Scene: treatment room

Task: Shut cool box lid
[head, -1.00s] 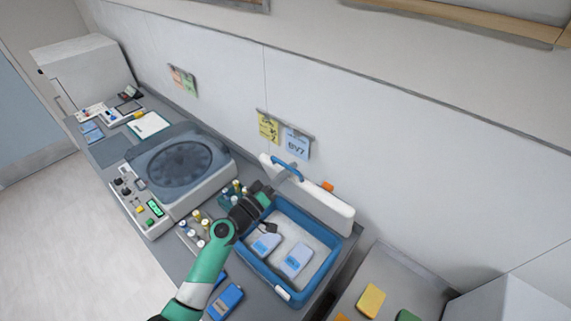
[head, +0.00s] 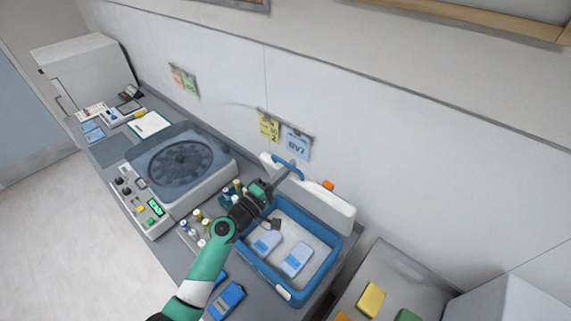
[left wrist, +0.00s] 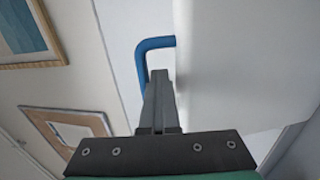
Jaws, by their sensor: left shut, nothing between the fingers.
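The cool box (head: 262,263) is a blue open-topped box on the counter, with two pale blue packs (head: 296,259) lying inside. Its white lid (head: 330,208) stands open along the wall side, with a blue handle (head: 284,164) near its left end. My left gripper (head: 290,171) is shut and empty, its tip at the lid's left end by the handle. In the left wrist view the shut fingers (left wrist: 160,100) point up beside the white lid face (left wrist: 235,70), close to the blue handle (left wrist: 142,62). Contact cannot be told. My right gripper is not in view.
A centrifuge (head: 182,165) stands left of the box, with several capped vials (head: 200,224) between them. A blue device (head: 226,300) lies in front. A tray with coloured blocks (head: 371,299) is at the right. Notes hang on the wall behind.

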